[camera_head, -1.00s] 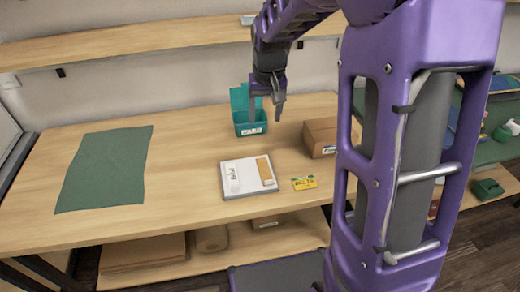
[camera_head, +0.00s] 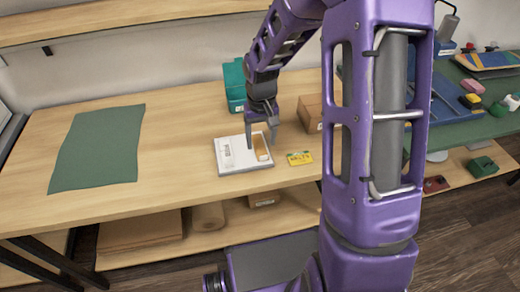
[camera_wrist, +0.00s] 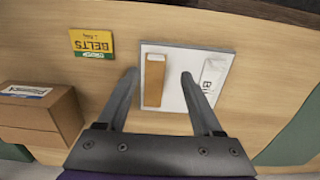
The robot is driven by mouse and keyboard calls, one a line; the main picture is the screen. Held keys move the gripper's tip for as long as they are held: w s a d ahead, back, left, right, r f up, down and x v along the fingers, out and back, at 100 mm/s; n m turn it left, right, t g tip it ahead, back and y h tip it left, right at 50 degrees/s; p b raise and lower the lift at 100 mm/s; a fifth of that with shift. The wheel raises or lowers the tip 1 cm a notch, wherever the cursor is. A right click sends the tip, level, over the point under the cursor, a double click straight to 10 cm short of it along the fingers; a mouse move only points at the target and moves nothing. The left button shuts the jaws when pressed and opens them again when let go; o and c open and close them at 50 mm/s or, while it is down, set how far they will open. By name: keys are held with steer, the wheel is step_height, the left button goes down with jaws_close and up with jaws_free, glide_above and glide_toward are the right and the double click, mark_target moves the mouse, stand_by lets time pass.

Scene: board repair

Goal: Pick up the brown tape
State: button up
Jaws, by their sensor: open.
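The brown tape (camera_head: 261,148) is a flat tan-brown strip lying on a white, grey-edged board (camera_head: 240,168) on the table. In the wrist view the brown tape (camera_wrist: 154,82) stands lengthwise on the board (camera_wrist: 174,98), between my fingers and apart from both. My gripper (camera_head: 261,142) is open and empty, pointing down over the board. In the wrist view my gripper (camera_wrist: 159,78) has one finger on each side of the tape, the left one closer. I cannot tell the exact height of the fingertips above the board.
A white printed item (camera_wrist: 212,75) lies on the board beside the right finger. A yellow BELTS packet (camera_head: 299,158) lies right of the board. A cardboard box (camera_head: 310,112) and a teal bin (camera_head: 234,85) stand behind. A green mat (camera_head: 98,150) lies left, with bare table between.

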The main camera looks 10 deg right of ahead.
mark_target(264, 156)
steer(key=f, duration=0.3)
steer(key=f+b, duration=0.1)
steer(key=f, duration=0.1)
steer(key=shift+s+d+f, duration=0.15)
steer(key=shift+s+d, duration=0.1)
steer(key=shift+d, duration=0.1)
jaws_close()
